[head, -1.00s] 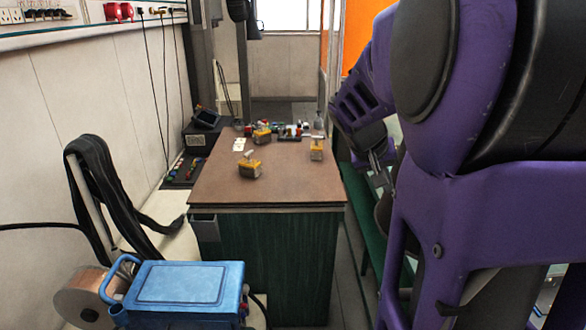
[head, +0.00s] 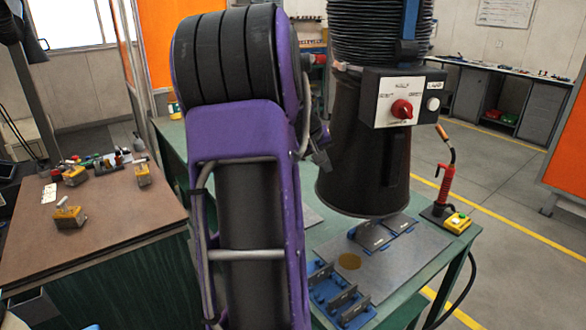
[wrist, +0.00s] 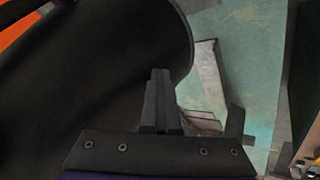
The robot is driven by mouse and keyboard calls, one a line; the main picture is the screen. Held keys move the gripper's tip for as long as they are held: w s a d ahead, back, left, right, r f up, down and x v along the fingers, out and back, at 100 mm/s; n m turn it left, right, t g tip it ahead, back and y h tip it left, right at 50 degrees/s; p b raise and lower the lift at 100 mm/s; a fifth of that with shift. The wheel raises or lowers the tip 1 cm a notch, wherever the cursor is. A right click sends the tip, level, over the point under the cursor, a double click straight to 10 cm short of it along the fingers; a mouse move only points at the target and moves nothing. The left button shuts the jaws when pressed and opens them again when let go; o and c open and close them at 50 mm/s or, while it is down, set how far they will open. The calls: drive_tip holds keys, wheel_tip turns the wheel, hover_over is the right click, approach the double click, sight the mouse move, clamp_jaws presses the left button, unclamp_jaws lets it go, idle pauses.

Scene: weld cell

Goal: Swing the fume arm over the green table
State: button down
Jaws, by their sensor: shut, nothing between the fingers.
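The fume arm's black hood (head: 350,150) hangs mouth down over the green table (head: 460,246), below a ribbed black hose (head: 375,35). A handle bar (head: 396,160) runs down the hood's side. My gripper (head: 321,158) is left of the hood, partly behind my arm. In the wrist view my gripper (wrist: 161,72) is shut and empty, in front of the dark hood (wrist: 90,75). I cannot tell if it touches the hood.
A metal plate (head: 425,250) with blue clamp fixtures (head: 335,295) lies on the green table. A red torch (head: 446,183) stands at its right corner. A brown-topped bench (head: 120,215) with yellow blocks is at left. Open floor (head: 495,165) lies to the right.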

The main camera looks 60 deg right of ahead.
sight(362, 158)
drive_tip(key=shift+m+g, duration=0.4)
drive_tip(key=shift+m, duration=0.4)
drive_tip(key=s+d, duration=0.2)
drive_tip(key=d, duration=0.1)
drive_tip(key=s+d, duration=0.4)
drive_tip(key=d, duration=0.1)
drive_tip(key=shift+s+d+p, duration=0.3)
drive_tip(key=shift+s+d, duration=0.05)
drive_tip(key=shift+s, duration=0.05)
drive_tip(key=shift+w, duration=0.1)
